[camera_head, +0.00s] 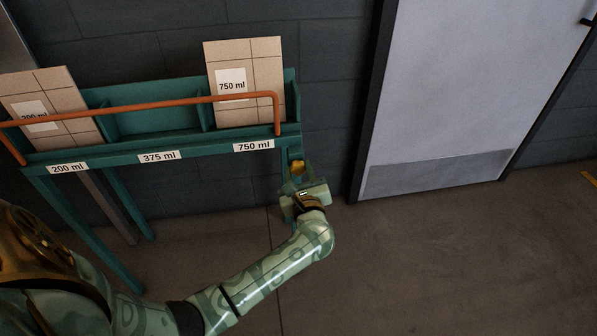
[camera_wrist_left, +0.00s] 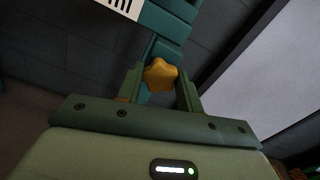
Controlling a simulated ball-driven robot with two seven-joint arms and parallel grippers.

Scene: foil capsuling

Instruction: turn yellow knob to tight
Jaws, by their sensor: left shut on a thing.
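The yellow knob (camera_head: 297,168) sits on the side bracket at the right end of the teal rack, below the 750 ml label. In the left wrist view the knob (camera_wrist_left: 160,75) is a lobed star shape. My left gripper (camera_head: 300,182) reaches up to it from below. In the left wrist view the gripper's two fingers (camera_wrist_left: 160,90) stand on either side of the knob, shut on it. Whether the knob is tight cannot be seen. My right gripper is in neither view.
The teal rack (camera_head: 158,143) has an orange rail (camera_head: 150,107) along its front and carries tan cartons at the 200 ml (camera_head: 60,88) and 750 ml (camera_head: 262,60) places. The 375 ml place is empty. A grey door (camera_head: 460,90) stands to the right, with clear floor before it.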

